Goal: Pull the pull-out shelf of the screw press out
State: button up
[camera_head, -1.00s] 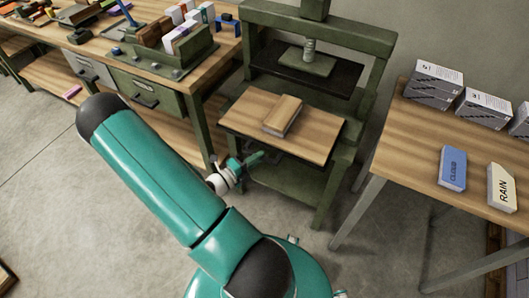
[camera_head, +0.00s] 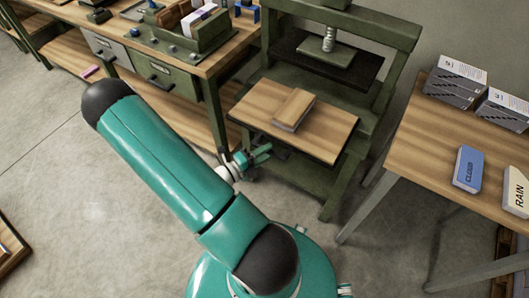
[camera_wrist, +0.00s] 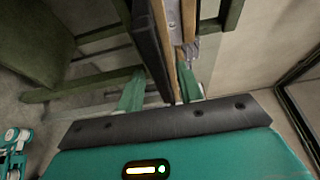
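The green screw press (camera_head: 385,28) stands at the back centre. Its pull-out shelf (camera_head: 258,100), a wooden board, sticks out at the front, with a wooden block (camera_head: 293,108) lying on it. My gripper (camera_head: 260,153) is at the shelf's front edge, partly below it. In the wrist view, the two teal fingers (camera_wrist: 160,85) stand apart on either side of the shelf's wooden edge (camera_wrist: 174,72) and a dark strip. The right finger is close against the wood. A narrow gap shows at the left finger, so the gripper looks open. Contact is not clear.
A wooden table (camera_head: 425,140) with a blue CLOUD block (camera_head: 468,169), a RAIN block (camera_head: 516,192) and boxes (camera_head: 455,80) is to the right. The floor (camera_head: 100,200) in front is clear.

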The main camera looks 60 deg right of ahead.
jog(key=shift+w+a, duration=0.1)
jog(key=shift+a, duration=0.05)
jog(key=v, duration=1.3)
jog(key=shift+a, duration=0.25)
jog(key=shift+w, duration=0.1)
jog(key=w+a+r+m+t+y, duration=0.1)
jog(key=a+r+m+t+y, duration=0.3)
jog(key=a+r+m, duration=0.3)
jog(key=w+a+r+m+t+y, duration=0.1)
jog(key=a+r+m+t+y, duration=0.4)
jog(key=r+m, duration=0.8)
jog(key=w+a+r+m+t+y, duration=0.1)
jog(key=a+r+m+t+y, duration=0.4)
jog(key=a+r+m, duration=0.5)
notch_tip(320, 180, up, 3)
jog(key=shift+f+y, duration=0.1)
jog(key=shift+y, duration=0.8)
jog(key=shift+d+m, duration=0.2)
jog(key=shift+m, duration=0.1)
